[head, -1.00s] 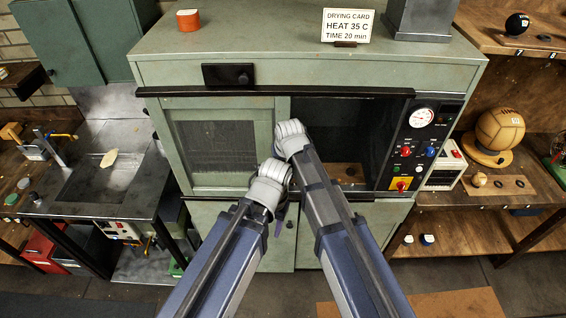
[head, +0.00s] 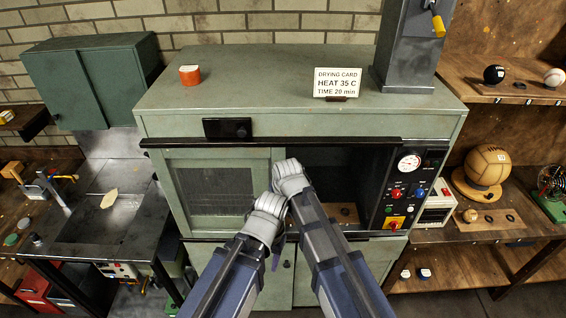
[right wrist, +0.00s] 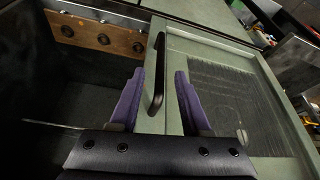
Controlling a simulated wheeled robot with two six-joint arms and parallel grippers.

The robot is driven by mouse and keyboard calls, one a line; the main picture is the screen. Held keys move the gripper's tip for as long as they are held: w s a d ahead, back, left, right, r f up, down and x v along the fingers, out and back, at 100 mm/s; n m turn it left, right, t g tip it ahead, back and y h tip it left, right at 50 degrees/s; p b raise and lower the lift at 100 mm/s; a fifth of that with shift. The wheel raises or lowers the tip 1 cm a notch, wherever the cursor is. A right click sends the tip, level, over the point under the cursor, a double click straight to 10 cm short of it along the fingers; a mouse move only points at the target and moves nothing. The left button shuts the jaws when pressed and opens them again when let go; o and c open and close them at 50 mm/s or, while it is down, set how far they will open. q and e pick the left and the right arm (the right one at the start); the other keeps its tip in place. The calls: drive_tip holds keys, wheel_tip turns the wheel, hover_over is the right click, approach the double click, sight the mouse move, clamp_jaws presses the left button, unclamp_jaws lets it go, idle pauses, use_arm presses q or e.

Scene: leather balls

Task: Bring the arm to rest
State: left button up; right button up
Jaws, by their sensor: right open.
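My right arm reaches up the middle of the head view, its wrist (head: 290,178) in front of the cabinet opening. In the right wrist view my right gripper (right wrist: 158,85) is open, its two purple fingers apart with nothing held. A dark door handle (right wrist: 158,75) shows between and beyond the fingers; I cannot tell whether they touch it. My left arm comes in from the left, its wrist (head: 265,218) below and left of the right one. The left fingers are mostly hidden. The green drying cabinet (head: 300,120) has its mesh door (head: 213,190) at the left and a dark opening at the right.
A drilled wooden board (right wrist: 95,35) lies inside the cabinet. A control panel (head: 405,190) is right of the opening. A drying card (head: 337,84) and an orange tin (head: 190,75) stand on top. Shelves with balls (head: 488,165) are at the right, a sink (head: 105,215) at the left.

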drive_tip(key=s+d+f+m+g+h, duration=0.1)
drive_tip(key=s+d+g, duration=0.1)
drive_tip(key=s+d, duration=0.65)
drive_tip(key=s+d+f+m+g, duration=0.1)
drive_tip(key=s+d+m+g, duration=0.1)
drive_tip(key=s+d, duration=0.65)
drive_tip(key=s+a+f+n+b, duration=0.1)
drive_tip(key=a+f+b, duration=0.2)
drive_tip(key=f+b, duration=0.4)
drive_tip(key=s+a+f+n+b, duration=0.1)
drive_tip(key=a+f+b, duration=0.1)
drive_tip(key=f+b, duration=0.4)
drive_tip(key=s+a+f+n+h+b, duration=0.1)
drive_tip(key=a+f+n+b, duration=0.1)
drive_tip(key=f+b, duration=0.5)
drive_tip(key=shift+a+f+g+b, duration=0.35)
drive_tip(key=shift+a+b, duration=0.25)
drive_tip(key=shift+a, duration=0.2)
drive_tip(key=shift+s, duration=0.1)
drive_tip(key=shift+d, duration=0.1)
